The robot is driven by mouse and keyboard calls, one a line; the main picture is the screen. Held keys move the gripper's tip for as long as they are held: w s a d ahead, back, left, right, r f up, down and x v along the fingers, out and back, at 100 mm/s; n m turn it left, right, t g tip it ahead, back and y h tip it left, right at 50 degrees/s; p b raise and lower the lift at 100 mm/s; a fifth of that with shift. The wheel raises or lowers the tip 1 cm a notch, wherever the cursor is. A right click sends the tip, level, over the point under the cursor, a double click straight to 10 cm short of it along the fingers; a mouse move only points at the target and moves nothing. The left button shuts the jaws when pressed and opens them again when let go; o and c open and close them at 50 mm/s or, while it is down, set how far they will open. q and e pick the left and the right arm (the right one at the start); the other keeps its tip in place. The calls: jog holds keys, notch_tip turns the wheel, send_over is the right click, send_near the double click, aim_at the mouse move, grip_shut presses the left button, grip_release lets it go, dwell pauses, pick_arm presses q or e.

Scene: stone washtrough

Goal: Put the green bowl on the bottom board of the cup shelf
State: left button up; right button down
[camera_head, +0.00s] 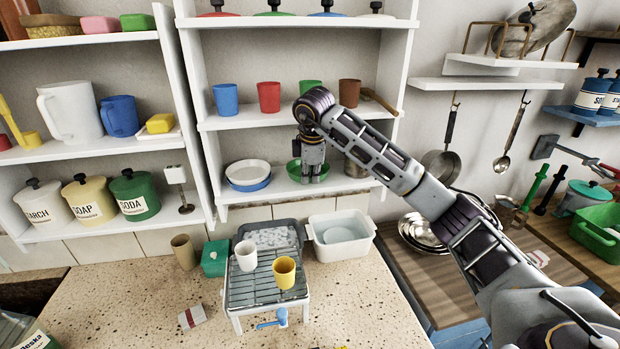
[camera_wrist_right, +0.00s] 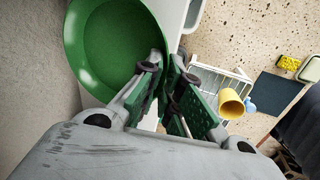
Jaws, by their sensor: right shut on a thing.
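The green bowl (camera_head: 293,171) is at the bottom board (camera_head: 236,197) of the cup shelf, to the right of a white bowl stacked with a blue one (camera_head: 249,178). My right gripper (camera_head: 312,180) is shut on its rim and hides much of it in the head view. In the right wrist view the green bowl (camera_wrist_right: 105,45) fills the upper left, with the fingers (camera_wrist_right: 168,88) at its rim. I cannot tell whether the bowl touches the board. My left gripper is not in view.
Cups (camera_head: 268,97) stand on the board above, close over my wrist. A metal mug (camera_head: 355,168) is right of my gripper. Below, a drying rack (camera_head: 262,268) holds a white cup (camera_head: 246,254) and a yellow cup (camera_head: 284,272), beside a white basin (camera_head: 341,252).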

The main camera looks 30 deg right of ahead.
jog(key=shift+w+d+f, duration=0.1)
jog(key=shift+f, duration=0.6)
jog(key=c, duration=1.6)
grip_release()
jog(key=shift+p+v, duration=0.35)
jog(key=shift+v, duration=5.65)
